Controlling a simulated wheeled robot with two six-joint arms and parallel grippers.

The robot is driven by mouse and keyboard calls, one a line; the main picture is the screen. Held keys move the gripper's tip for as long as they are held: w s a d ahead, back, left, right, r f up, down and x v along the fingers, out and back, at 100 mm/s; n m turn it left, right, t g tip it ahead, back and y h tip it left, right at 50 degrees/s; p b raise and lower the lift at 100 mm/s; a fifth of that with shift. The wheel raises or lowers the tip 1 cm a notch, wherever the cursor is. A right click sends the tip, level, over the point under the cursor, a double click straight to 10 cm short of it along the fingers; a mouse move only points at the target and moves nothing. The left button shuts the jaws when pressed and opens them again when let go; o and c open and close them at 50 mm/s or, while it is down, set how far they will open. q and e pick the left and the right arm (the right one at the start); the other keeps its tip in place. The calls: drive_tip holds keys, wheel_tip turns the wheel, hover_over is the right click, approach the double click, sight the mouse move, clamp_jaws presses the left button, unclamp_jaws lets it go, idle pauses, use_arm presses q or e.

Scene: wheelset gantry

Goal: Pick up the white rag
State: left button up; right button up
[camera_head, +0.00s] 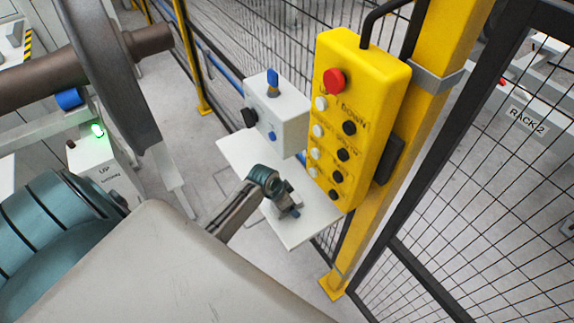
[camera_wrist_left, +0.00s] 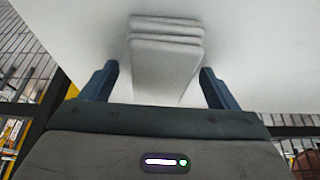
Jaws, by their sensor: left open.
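The white rag (camera_wrist_left: 166,55) shows in the left wrist view as a folded, layered stack lying on a pale shelf (camera_wrist_left: 265,60). My left gripper (camera_wrist_left: 158,73) is open, with one blue finger on each side of the rag's near part. A gap shows between each finger and the rag, and the gripper holds nothing. In the head view my left gripper (camera_head: 288,206) is over the small white shelf (camera_head: 300,232), below the control boxes. I cannot make out the rag there; the gripper and wrist cover that part of the shelf. My right gripper is not in view.
A yellow button pendant (camera_head: 360,110) on a yellow post and a white switch box (camera_head: 278,112) stand close behind the shelf. Mesh fencing (camera_head: 480,200) is at the right. A large wheelset (camera_head: 110,60) is at the upper left.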

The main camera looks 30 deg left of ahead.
use_arm(q)
drive_tip(key=shift+f, duration=0.15)
drive_tip(key=c, duration=1.1)
drive_tip(key=shift+r+b, duration=0.5)
drive_tip(key=shift+r, duration=0.2)
wheel_tip(320, 180, up, 2)
drive_tip(key=shift+r+b, duration=0.15)
drive_tip(key=shift+b, duration=0.55)
drive_tip(key=shift+s+a+r+b, duration=0.2)
drive_tip(key=shift+s+b, duration=0.55)
drive_tip(key=shift+s, duration=1.9)
drive_tip(key=shift+s+a+r+b, duration=0.1)
drive_tip(key=shift+s+r+b, duration=0.45)
drive_tip(key=shift+s, duration=2.15)
drive_tip(key=shift+s+a+r+b, duration=0.15)
drive_tip(key=shift+s+b, duration=0.75)
drive_tip(key=shift+s, duration=1.75)
drive_tip(key=shift+f, duration=0.1)
